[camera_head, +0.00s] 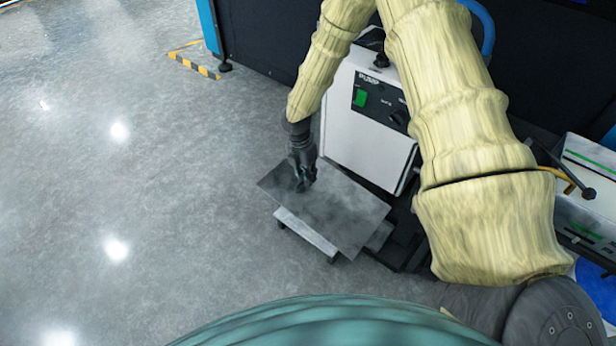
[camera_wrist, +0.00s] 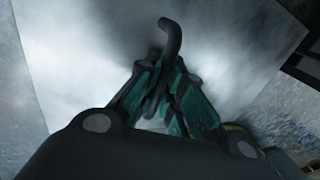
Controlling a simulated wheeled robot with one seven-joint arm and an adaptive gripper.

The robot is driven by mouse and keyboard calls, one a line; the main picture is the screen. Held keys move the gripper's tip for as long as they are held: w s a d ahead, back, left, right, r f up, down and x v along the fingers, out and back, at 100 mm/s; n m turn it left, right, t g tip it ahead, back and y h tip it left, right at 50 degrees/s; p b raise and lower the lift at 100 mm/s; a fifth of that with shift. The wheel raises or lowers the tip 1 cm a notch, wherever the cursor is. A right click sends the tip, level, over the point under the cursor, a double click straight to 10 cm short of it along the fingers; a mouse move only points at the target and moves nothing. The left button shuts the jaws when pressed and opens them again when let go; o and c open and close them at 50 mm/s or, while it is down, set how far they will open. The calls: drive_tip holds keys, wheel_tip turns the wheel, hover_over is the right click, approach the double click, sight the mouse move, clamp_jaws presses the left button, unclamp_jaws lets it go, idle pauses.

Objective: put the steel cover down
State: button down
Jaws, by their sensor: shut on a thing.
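The steel cover (camera_head: 342,213) is a flat grey rectangular plate. In the head view it lies roughly level over a low pale stand (camera_head: 305,232) with dark feet, beside the white machine. Whether it rests on the stand or hangs just above it, I cannot tell. My gripper (camera_head: 303,184) is over the cover's far left part. In the wrist view my gripper's fingers (camera_wrist: 168,88) are closed together around a dark curved handle (camera_wrist: 171,38), and the bright cover (camera_wrist: 80,50) fills most of the view behind them. The handle's lower part is hidden by the fingers.
A white machine (camera_head: 362,135) with a green switch stands right behind the cover. Another white unit (camera_head: 590,190) is at the right edge. A yellow-black floor marking (camera_head: 195,66) lies at the upper left. The grey floor (camera_head: 130,190) on the left is clear.

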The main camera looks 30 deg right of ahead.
sight(307, 191)
drive_tip(key=shift+f+b, duration=2.7)
drive_tip(key=shift+b, duration=0.25)
drive_tip(key=shift+s+f, duration=0.1)
drive_tip(key=shift+f, duration=1)
drive_tip(key=c, duration=1.5)
unclamp_jaws()
drive_tip(key=shift+f, duration=0.1)
drive_tip(key=shift+r, duration=0.2)
